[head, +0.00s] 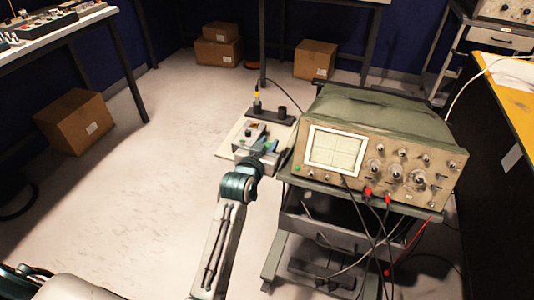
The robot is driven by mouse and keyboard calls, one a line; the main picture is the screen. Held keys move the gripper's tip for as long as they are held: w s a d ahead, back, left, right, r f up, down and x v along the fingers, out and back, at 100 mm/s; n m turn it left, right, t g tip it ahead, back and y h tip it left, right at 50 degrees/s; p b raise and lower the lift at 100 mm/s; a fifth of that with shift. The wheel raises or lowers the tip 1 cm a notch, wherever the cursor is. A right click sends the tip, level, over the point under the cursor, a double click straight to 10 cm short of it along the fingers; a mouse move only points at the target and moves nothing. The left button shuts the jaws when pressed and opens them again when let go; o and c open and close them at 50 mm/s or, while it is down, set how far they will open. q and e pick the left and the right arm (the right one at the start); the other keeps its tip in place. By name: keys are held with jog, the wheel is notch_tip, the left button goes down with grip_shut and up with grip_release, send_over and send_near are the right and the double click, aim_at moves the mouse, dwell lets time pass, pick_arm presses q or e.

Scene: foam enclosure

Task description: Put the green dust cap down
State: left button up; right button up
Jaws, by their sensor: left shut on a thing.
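My left arm reaches up from the lower middle of the head view. Its gripper (264,146) is over a small pale platform (226,150) at the left of the oscilloscope. The gripper is shut on a small green thing (268,144), which looks like the green dust cap. It is mostly hidden by the fingers, and I cannot tell whether it touches the surface below. My right gripper is not in view.
An oscilloscope (386,150) with a green cover (385,108) stands on a cart, close to the right of my gripper. A dark holder (270,114) with an upright yellow-handled tool (257,97) stands just behind. Cables hang in front of the cart. Open floor lies to the left.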

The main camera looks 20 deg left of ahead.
pick_arm(q)
jog(key=shift+f, duration=1.8)
jog(key=shift+f, duration=0.1)
jog(key=o, duration=0.9)
